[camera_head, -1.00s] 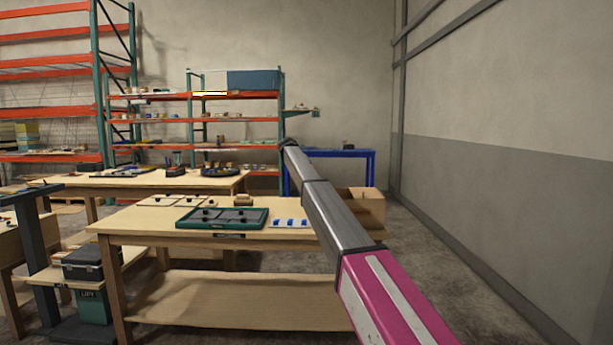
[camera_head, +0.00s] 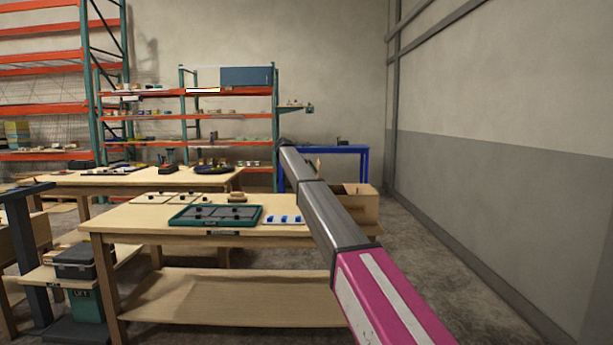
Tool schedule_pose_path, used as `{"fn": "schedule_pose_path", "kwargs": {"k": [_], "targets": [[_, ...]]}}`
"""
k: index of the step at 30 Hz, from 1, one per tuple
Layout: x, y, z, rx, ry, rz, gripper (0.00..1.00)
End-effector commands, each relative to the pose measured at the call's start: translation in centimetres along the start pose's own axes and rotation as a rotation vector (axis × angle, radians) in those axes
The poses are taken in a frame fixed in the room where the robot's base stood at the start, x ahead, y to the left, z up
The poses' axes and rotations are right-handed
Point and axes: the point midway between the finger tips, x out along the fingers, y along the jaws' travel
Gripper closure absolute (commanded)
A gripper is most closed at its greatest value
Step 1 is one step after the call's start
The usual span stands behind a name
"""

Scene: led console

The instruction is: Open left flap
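A dark green console tray (camera_head: 215,224) lies on the near wooden table. It has two grey flaps side by side, and both look closed. The left flap (camera_head: 191,213) has small dark knobs on it. The right flap (camera_head: 237,214) sits beside it. My arm, grey with a magenta section, reaches from the bottom right up toward the middle, to the right of the console. Its fingers cannot be made out at the far end, so my gripper is not seen.
The near wooden table (camera_head: 137,222) also holds a white strip with blue pieces (camera_head: 284,220) right of the console and pale panels (camera_head: 162,198) behind it. A cardboard box (camera_head: 355,203) stands at the table's right. Another wooden table (camera_head: 75,182) stands behind. Floor at right is clear.

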Motion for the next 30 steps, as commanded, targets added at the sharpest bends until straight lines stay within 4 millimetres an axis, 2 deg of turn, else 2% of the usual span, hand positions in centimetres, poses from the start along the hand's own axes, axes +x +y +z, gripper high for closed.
{"fn": "schedule_pose_path", "kwargs": {"k": [1, 2, 3, 4, 5, 6, 10, 21, 30], "targets": [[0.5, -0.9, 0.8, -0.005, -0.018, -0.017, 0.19], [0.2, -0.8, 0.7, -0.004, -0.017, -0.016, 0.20], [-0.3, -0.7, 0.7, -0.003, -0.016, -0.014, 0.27], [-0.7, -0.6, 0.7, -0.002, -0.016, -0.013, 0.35], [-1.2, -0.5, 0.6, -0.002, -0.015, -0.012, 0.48], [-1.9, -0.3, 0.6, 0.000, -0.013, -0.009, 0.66], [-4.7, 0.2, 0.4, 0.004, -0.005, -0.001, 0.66], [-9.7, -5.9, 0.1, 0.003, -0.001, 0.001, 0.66], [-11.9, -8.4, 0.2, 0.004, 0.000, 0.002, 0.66]]}}
